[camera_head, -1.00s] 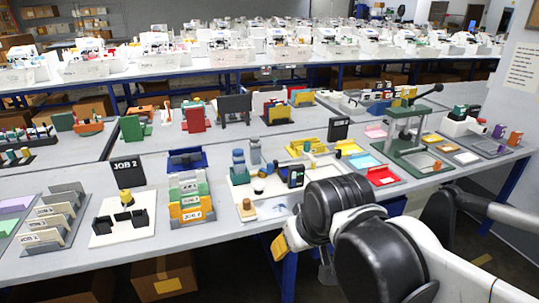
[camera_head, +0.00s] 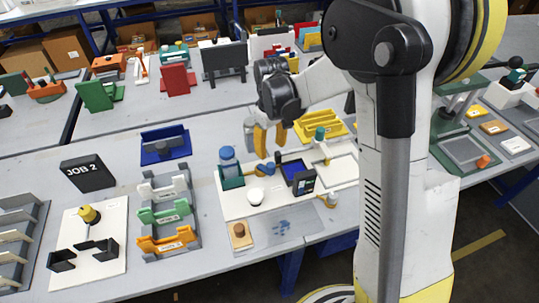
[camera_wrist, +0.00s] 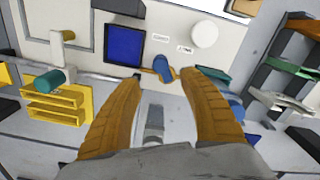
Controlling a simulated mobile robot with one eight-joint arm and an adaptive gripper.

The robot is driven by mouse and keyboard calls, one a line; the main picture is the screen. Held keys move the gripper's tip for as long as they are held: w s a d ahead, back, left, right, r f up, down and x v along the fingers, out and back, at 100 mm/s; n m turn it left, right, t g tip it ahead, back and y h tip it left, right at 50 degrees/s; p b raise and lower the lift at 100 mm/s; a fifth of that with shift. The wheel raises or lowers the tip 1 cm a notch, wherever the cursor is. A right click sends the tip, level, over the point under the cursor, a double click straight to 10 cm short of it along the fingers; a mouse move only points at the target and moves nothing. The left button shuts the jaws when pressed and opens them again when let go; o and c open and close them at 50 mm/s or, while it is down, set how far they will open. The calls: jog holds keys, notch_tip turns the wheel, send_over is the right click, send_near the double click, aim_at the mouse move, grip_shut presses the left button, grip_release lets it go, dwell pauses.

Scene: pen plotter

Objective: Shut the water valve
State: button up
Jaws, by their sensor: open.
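The water valve looks to be the small brass fitting with a blue lever (camera_wrist: 163,68) at the edge of a white board (camera_wrist: 228,42). In the head view its blue lever (camera_head: 279,157) shows just below my fingertips. My gripper (camera_head: 270,144) points down over the board's back edge, its two orange fingers apart and empty. In the wrist view my gripper (camera_wrist: 160,82) has the lever ahead, between and just beyond the fingertips. I see no contact with it. A grey piece between the fingers' bases is unclear.
On the board are a white knob (camera_wrist: 204,34), a blue square pad (camera_wrist: 124,45) and a teal-topped post (camera_wrist: 49,81). A blue bottle (camera_head: 227,158) stands left of the valve. A yellow rack (camera_head: 318,126) is right of my gripper. A JOB 2 sign (camera_head: 87,172) stands left.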

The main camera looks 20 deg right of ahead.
aim_at(271, 165)
notch_tip(271, 165, down, 9)
jog(key=b, duration=0.3)
jog(key=shift+s+f, duration=0.1)
jog(key=shift+f, duration=0.1)
grip_shut()
